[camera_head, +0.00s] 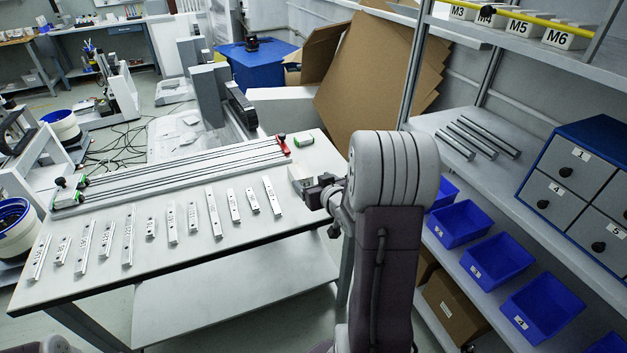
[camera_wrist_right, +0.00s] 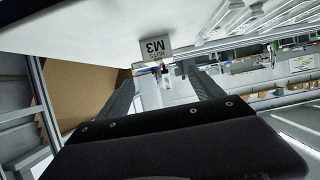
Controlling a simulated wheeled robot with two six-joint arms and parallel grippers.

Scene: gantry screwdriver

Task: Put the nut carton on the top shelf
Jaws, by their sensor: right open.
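The nut carton (camera_head: 300,178) is a small pale box on the right end of the white worktable (camera_head: 160,262). In the right wrist view, which is upside down, the carton (camera_wrist_right: 156,49) shows a label reading M3 and NUTS. My right gripper (camera_head: 318,194) is at the table's right edge, close to the carton and partly hidden by my arm. In the wrist view its fingers (camera_wrist_right: 162,76) are spread, with the carton just beyond the tips. The top shelf (camera_head: 605,70) is at upper right. My left gripper is out of view.
The top shelf has a yellow bar (camera_head: 530,18) and bins labelled M3 to M6. Below are metal rods (camera_head: 470,140), a blue drawer cabinet (camera_head: 580,175) and blue bins (camera_head: 500,265). Aluminium strips (camera_head: 213,212) and long rails lie on the table. Cardboard (camera_head: 375,85) leans behind.

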